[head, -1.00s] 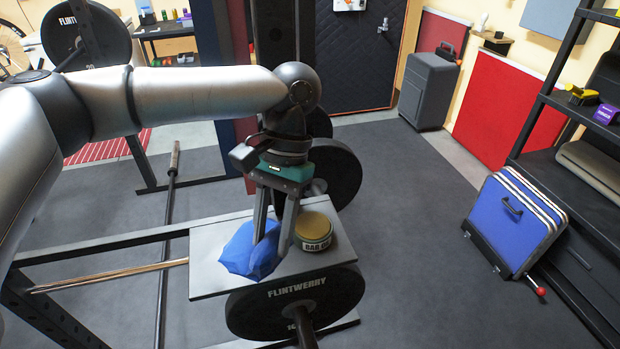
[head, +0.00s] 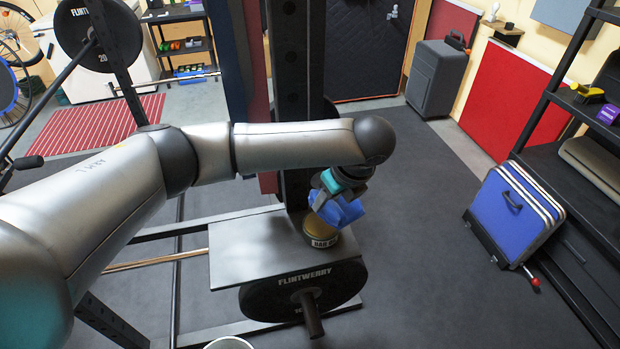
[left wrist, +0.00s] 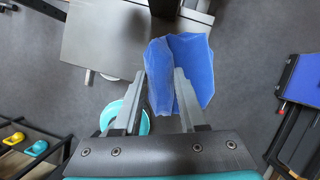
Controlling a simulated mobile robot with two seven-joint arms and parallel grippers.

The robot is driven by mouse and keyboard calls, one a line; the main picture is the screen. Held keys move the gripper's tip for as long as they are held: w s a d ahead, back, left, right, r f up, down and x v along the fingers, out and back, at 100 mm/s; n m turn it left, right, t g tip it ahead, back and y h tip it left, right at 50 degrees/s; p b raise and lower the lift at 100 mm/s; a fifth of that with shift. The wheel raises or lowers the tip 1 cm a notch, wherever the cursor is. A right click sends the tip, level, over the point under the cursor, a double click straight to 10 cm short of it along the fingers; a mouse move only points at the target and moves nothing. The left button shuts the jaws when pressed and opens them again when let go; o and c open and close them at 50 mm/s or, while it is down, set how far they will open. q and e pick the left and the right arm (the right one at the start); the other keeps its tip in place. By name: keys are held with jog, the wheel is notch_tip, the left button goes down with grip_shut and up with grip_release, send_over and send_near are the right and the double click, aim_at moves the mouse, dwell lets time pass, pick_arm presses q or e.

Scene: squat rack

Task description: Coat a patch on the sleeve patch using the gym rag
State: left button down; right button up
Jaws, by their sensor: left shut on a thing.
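My left gripper (head: 333,194) is shut on the blue gym rag (head: 342,212), at the platform's right end, over or in front of the round tin in the head view. The left wrist view shows the rag (left wrist: 195,68) folded around the fingertips (left wrist: 163,78). The tin (head: 322,236), with a partly readable "BAR" label, stands on the grey platform (head: 255,258); the rag hides its top. A dark bar sleeve (head: 311,318) sticks out from the weight plate (head: 268,299) below the platform. I cannot make out a separate patch on it. My right gripper is not in view.
A black rack upright (head: 292,110) stands behind the platform. A blue folded case (head: 513,212) and dark shelving (head: 545,125) are at the right. A white round rim (head: 229,344) shows at the bottom edge. The floor between platform and case is clear.

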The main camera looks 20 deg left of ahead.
aim_at(316, 187)
pick_arm(q)
jog(key=m, duration=0.1)
jog(key=w+m+h+p, duration=0.1)
jog(key=m, duration=0.1)
jog(key=shift+w+a+f+t, duration=0.1)
jog(key=shift+a+t, duration=0.3)
jog(key=m, duration=0.1)
jog(key=w+a+m+h+p, duration=0.1)
jog(key=m, duration=0.1)
jog(key=m+p, duration=0.1)
jog(key=shift+w+a+f+t+h, duration=0.2)
jog(key=shift+a+f+t+h, duration=0.1)
jog(key=shift+t, duration=0.1)
jog(key=m, duration=0.1)
jog(key=a+m+p, duration=0.1)
jog(key=m, duration=0.1)
jog(key=shift+w+f+h, duration=0.2)
jog(key=shift+w+h, duration=0.1)
jog(key=shift+h, duration=0.1)
jog(key=f+m+b, duration=0.1)
jog(key=f, duration=0.1)
jog(key=a+f+m+b, duration=0.1)
jog(key=f+b, duration=0.1)
jog(key=f+m+h+b, duration=0.1)
jog(key=f+b, duration=0.1)
jog(key=f, duration=0.1)
jog(key=shift+w+a, duration=0.2)
jog(key=shift+a, duration=0.15)
jog(key=shift+f+b, duration=0.3)
jog(key=shift+f, duration=0.1)
